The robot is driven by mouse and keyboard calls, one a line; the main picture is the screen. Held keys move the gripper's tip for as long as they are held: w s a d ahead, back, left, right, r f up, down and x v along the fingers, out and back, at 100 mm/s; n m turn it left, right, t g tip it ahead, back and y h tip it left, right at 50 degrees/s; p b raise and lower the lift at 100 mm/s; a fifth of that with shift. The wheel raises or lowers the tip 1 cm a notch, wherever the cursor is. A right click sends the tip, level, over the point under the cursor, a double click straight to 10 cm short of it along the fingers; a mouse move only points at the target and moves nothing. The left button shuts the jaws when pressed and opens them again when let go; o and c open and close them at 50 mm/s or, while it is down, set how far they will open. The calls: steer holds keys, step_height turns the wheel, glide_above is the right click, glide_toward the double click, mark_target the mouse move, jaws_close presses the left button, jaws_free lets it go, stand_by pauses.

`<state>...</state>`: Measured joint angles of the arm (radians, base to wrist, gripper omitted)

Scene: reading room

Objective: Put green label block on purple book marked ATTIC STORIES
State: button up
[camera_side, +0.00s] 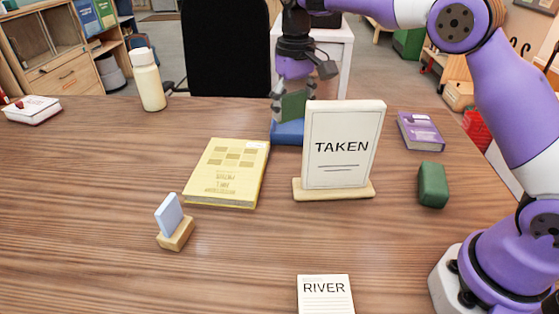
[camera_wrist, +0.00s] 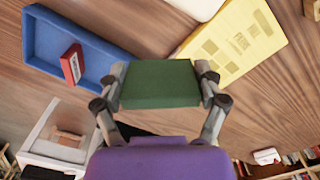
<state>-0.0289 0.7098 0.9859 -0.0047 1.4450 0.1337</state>
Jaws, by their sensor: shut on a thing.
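My gripper (camera_side: 292,112) is shut on a green block (camera_side: 293,104), behind the TAKEN sign and near the blue tray (camera_side: 287,132). The wrist view shows the held green block (camera_wrist: 158,84) between both fingers (camera_wrist: 160,86), with no writing visible on it. A purple book (camera_side: 421,130) lies flat at the right back of the table, apart from my gripper; its lettering is too small to read. Another dark green block (camera_side: 433,185) stands on the table in front of that book.
The TAKEN sign (camera_side: 340,146) stands between my gripper and the side camera. A red block (camera_wrist: 72,64) is in the blue tray (camera_wrist: 112,49). A yellow book (camera_side: 228,172), small stand (camera_side: 176,233), RIVER card (camera_side: 325,294) and cream bottle (camera_side: 148,80) are also on the table.

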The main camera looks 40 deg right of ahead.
steer(key=s+d+m, duration=0.3)
steer(key=d, duration=0.8)
steer(key=m, duration=0.5)
glide_above(425, 134)
step_height(425, 134, down, 6)
steer(key=shift+w+a+r, duration=0.1)
steer(key=shift+a+r, duration=0.05)
steer(key=shift+r, duration=0.1)
steer(key=shift+d+f, duration=0.2)
steer(key=shift+f, duration=1.9)
steer(key=shift+f, duration=0.2)
steer(key=o, duration=1)
